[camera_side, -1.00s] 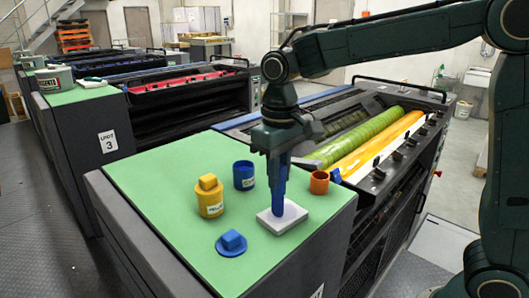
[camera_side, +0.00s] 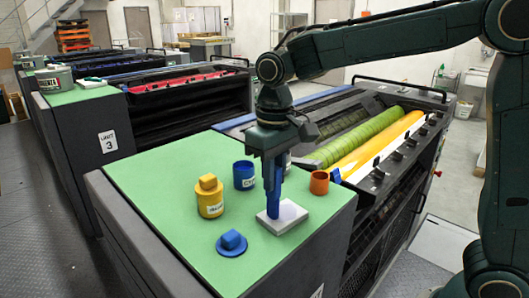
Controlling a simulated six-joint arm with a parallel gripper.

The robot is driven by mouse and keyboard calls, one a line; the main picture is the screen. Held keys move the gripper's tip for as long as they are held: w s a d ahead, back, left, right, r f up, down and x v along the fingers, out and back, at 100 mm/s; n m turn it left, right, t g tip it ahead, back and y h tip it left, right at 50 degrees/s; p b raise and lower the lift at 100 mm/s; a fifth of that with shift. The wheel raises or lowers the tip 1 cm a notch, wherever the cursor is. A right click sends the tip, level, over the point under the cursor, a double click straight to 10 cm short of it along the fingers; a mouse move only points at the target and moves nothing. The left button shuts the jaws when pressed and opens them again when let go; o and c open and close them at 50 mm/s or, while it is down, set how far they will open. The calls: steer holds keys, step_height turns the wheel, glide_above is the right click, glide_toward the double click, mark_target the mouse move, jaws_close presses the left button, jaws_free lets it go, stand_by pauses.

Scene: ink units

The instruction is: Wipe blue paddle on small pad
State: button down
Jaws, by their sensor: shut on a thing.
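My gripper (camera_side: 273,172) points down over the small pad and is shut on the blue paddle (camera_side: 273,200). The paddle is upright, and its lower end meets the left part of the pad in this view. Whether it presses on the pad or hovers just over it, I cannot tell. The small pad (camera_side: 291,216) is a pale, flat square block on the green top. A blue can (camera_side: 244,177) with a label stands open to the left of the gripper. A blue lid (camera_side: 231,245) with a block-shaped knob lies in front of it.
A yellow can (camera_side: 210,203) with its lid on stands left of the blue can. A small orange cup (camera_side: 319,182) stands right of the gripper near the rollers (camera_side: 370,137). The green top (camera_side: 165,185) is clear at the left and front.

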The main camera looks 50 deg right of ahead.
steer(key=shift+s+d, duration=0.15)
steer(key=shift+d, duration=0.45)
steer(key=shift+d, duration=0.1)
steer(key=shift+d+r, duration=0.15)
steer(key=shift+d, duration=0.55)
steer(key=shift+d, duration=0.1)
steer(key=shift+s+d, duration=0.1)
steer(key=shift+d, duration=0.6)
steer(key=shift+d, duration=0.15)
steer(key=shift+s+d+f, duration=0.1)
steer(key=shift+d+f, duration=0.15)
steer(key=shift+d, duration=0.4)
